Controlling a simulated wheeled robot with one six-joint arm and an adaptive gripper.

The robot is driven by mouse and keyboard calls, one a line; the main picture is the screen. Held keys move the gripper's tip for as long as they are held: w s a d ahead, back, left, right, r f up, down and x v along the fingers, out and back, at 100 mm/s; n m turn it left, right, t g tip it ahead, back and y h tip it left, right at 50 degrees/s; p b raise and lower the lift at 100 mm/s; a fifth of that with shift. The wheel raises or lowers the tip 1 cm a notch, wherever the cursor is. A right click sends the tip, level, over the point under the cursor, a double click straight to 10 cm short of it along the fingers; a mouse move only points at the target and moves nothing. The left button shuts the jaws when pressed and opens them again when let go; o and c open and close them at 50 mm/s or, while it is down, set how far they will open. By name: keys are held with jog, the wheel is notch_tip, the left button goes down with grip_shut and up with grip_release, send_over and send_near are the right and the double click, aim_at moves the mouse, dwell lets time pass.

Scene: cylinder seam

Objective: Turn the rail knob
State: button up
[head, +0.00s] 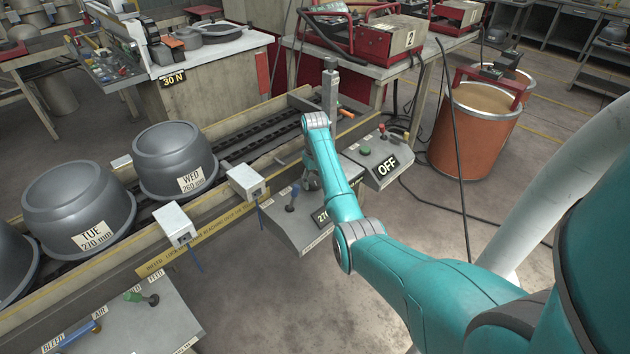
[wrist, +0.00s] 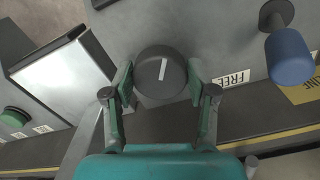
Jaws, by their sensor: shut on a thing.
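The rail knob (wrist: 155,73) is a dark round knob with a white pointer line, seen from above in the wrist view. The line runs nearly straight up the picture, its top leaning slightly right. My gripper (wrist: 160,80) has one finger on each side of the knob and is shut on it. A "FREE" label (wrist: 231,79) is on the panel to the right of the knob. In the head view, my arm hides the knob and most of my gripper, over the grey sloped panel (head: 290,228) with a partly covered "27" label.
A blue-topped lever (wrist: 289,55) stands right of the knob, and a green button (wrist: 14,116) is at the left. The "OFF" box (head: 378,165) is beside the panel. Pots marked TUE (head: 78,205) and WED (head: 175,160) sit on the rail line.

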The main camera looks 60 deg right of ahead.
aim_at(315, 181)
jog(key=shift+m, duration=1.1)
jog(key=o, duration=1.2)
jog(key=shift+c, duration=0.2)
jog(key=shift+r, duration=3.7)
